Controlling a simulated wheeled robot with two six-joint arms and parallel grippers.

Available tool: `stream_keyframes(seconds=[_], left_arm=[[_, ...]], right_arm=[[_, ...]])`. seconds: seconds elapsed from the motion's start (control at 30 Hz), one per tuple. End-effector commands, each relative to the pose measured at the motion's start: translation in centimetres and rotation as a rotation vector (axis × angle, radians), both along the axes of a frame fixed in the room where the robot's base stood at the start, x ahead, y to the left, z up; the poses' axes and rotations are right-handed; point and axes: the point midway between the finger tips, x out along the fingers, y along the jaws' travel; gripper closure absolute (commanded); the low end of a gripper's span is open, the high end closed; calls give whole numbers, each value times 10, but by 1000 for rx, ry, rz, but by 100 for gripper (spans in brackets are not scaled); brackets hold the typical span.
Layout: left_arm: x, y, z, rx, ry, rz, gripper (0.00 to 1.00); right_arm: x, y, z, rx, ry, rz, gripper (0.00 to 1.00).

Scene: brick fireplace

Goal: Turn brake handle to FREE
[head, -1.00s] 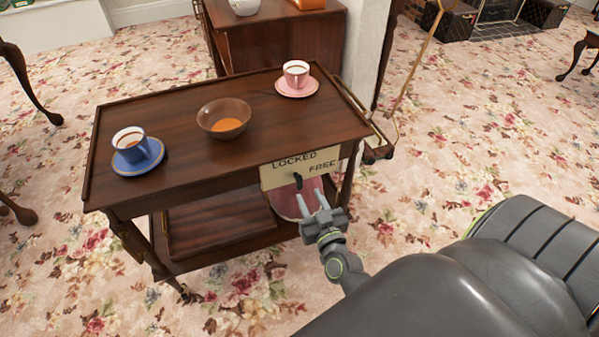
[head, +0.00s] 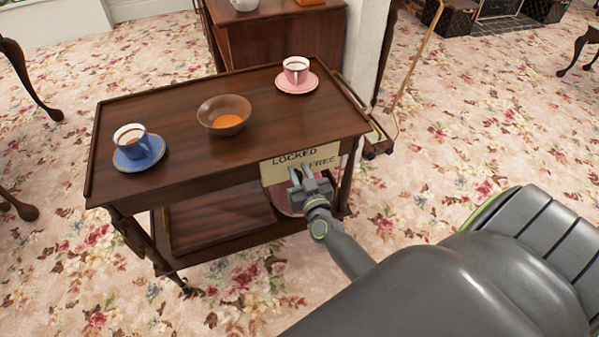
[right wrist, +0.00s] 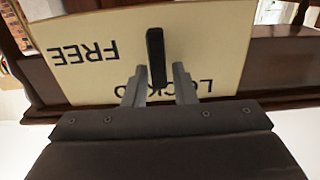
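The brake handle (right wrist: 156,58) is a short black bar on a cream plate (head: 325,157) lettered LOCKED and FREE, at the front right of a dark wooden trolley (head: 190,78). In the right wrist view the plate looks upside down and the bar stands near upright, its lower end beside the LOCKED lettering. My right gripper (head: 300,174) is open at the plate. In the right wrist view its fingers (right wrist: 159,76) lie either side of the bar's lower end, with gaps on both sides. In the head view the gripper hides the handle. My left gripper is out of view.
On the trolley top stand a blue cup on its saucer (head: 137,157), a brown bowl (head: 224,110) and a pink cup on its saucer (head: 296,83). A wooden cabinet (head: 275,40) stands behind.

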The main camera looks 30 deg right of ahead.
Motion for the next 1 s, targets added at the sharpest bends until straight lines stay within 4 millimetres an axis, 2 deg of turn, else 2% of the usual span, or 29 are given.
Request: stream_keyframes(seconds=[0.03,0.17,0.57,0.77,1.0], left_arm=[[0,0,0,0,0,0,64],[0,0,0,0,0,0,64],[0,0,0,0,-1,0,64],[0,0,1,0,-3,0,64],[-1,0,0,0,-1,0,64]], right_arm=[[0,0,0,0,0,0,82],[0,0,0,0,0,0,100],[-1,-1,0,41,-10,0,100],[-1,-4,0,148,-36,1,100],[-2,-9,-2,354,-85,1,100]])
